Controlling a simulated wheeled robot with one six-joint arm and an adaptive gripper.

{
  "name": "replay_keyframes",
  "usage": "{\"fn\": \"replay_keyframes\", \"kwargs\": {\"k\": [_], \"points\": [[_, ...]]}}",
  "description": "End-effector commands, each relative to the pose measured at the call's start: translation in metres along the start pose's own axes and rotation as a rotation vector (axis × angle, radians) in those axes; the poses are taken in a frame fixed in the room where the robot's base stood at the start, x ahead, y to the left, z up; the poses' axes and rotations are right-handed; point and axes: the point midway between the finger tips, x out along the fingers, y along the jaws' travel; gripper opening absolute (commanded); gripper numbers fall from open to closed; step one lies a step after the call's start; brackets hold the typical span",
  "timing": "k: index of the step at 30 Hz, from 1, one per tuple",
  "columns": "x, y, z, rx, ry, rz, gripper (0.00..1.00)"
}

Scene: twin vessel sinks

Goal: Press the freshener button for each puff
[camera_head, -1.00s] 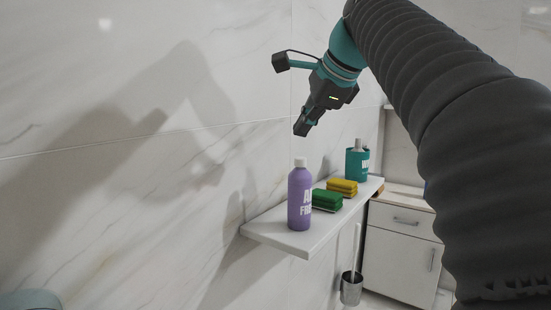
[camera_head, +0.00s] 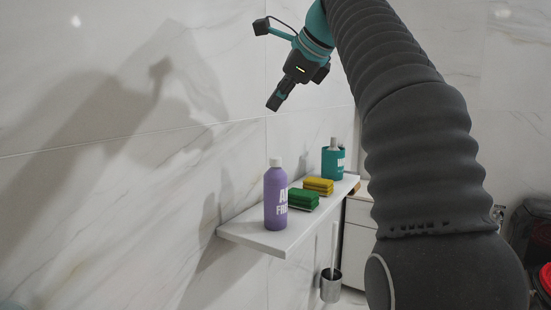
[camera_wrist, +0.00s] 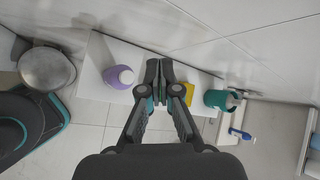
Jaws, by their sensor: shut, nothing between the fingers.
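The freshener is a purple bottle (camera_head: 276,200) with a white top (camera_head: 276,162), standing upright near the front end of a white wall shelf (camera_head: 258,240). In the wrist view the bottle (camera_wrist: 112,76) lies left of the fingers, its white top (camera_wrist: 126,76) facing the camera. My gripper (camera_head: 272,106) is shut and empty, pointing down above the bottle and apart from it. In the wrist view my gripper (camera_wrist: 159,68) shows its two fingertips together, to the right of the white top.
A green sponge (camera_head: 304,200), a yellow sponge (camera_head: 319,186) and a teal container (camera_head: 333,162) stand farther along the shelf. A metal brush holder (camera_head: 330,288) is below. A marble wall (camera_head: 120,90) runs behind the shelf. A dark bin (camera_head: 530,235) stands at right.

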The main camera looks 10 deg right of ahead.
Motion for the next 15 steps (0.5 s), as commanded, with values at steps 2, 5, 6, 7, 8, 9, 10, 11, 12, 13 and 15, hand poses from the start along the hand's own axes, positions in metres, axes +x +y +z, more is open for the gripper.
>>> {"fn": "replay_keyframes", "kwargs": {"k": [2,5,6,7,8,9,10,11,12,13,15], "points": [[0.004,0.004,-0.003,0.0,0.001,0.002,0.0],[0.01,0.009,-0.008,0.001,0.001,0.002,0.0],[0.012,0.01,-0.009,0.001,0.001,0.001,0.0],[0.014,0.011,-0.011,0.0,0.001,0.001,0.0],[0.016,0.013,-0.012,0.0,0.001,0.002,0.0],[0.019,0.014,-0.014,0.0,0.001,0.001,0.0],[0.021,0.016,-0.015,0.0,0.001,0.001,0.0],[0.022,0.018,-0.017,0.0,0.001,0.002,0.0],[0.025,0.02,-0.019,0.0,0.001,0.0,0.0],[0.031,0.022,-0.023,-0.001,0.001,-0.001,0.0],[0.035,0.026,-0.026,-0.001,0.001,-0.001,0.0]]}}
